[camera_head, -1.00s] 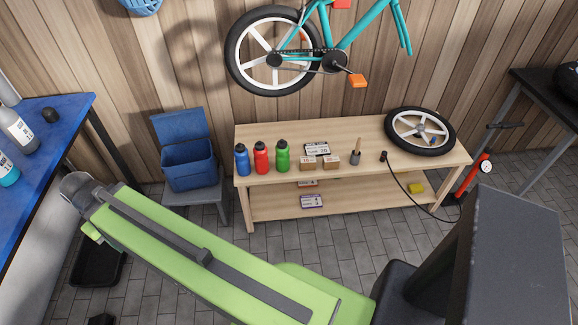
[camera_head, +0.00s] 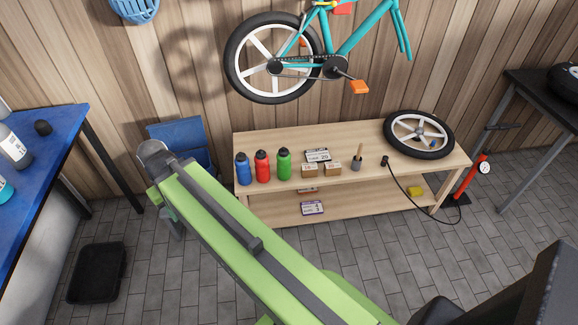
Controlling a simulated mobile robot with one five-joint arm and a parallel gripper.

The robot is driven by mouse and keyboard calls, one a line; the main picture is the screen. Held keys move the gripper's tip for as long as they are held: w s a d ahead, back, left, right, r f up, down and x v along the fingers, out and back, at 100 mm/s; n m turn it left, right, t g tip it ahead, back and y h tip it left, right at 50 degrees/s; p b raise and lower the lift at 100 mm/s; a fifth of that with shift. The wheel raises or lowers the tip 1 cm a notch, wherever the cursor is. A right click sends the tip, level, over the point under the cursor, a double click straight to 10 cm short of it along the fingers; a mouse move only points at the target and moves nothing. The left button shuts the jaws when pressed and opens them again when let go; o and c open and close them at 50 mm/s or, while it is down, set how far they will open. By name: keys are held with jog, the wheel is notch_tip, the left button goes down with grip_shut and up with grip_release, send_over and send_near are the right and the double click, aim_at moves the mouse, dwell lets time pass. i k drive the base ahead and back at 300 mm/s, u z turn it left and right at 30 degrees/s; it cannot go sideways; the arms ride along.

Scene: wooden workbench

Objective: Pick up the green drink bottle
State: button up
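The green drink bottle (camera_head: 284,164) stands upright with a dark cap on the top of the wooden workbench (camera_head: 376,167). It is the rightmost of three bottles, just right of the red bottle (camera_head: 262,167). The blue bottle (camera_head: 243,170) stands at the left end of the row. My green arm reaches from the lower right up to the left, in front of the bench's left end. Its far end is left of the bottles and apart from them. My gripper's fingers do not show.
Small boxes (camera_head: 309,170) and a brush in a holder (camera_head: 357,160) stand right of the bottles. A wheel (camera_head: 419,134) lies on the bench's right end. A blue bin (camera_head: 183,140) is partly hidden behind my arm. A blue table (camera_head: 62,150) is at left. Floor before the bench is open.

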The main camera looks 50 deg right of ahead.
aim_at(284, 157)
jog(key=z, duration=0.1)
jog(key=i, duration=1)
jog(key=u, duration=0.05)
